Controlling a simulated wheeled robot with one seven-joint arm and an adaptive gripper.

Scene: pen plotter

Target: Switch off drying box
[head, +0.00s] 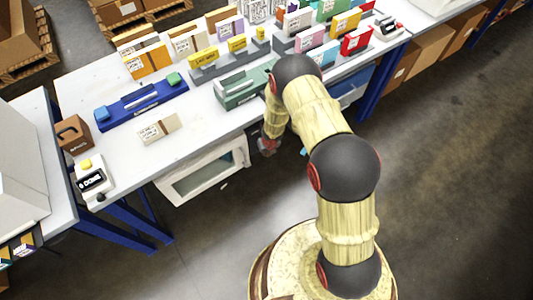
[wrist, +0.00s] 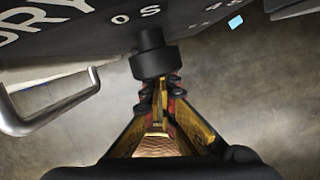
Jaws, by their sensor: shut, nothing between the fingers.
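The drying box (head: 205,172) is a pale box with a windowed front, set under the work table's front edge in the head view. A black round knob (wrist: 151,60) stands out from this panel. My gripper (wrist: 160,86) is shut and empty, with its fingertips right at the knob's end. I cannot tell whether they touch it. In the head view my gripper (head: 268,147) is beside the box's right end, and my arm hides the panel there.
A metal bar handle (wrist: 50,112) is left of the knob in the wrist view. A small light-blue square (wrist: 235,22) shows at the upper right. The work table (head: 215,120) above carries several fixtures and boxes. Open floor (head: 215,235) lies in front of the drying box.

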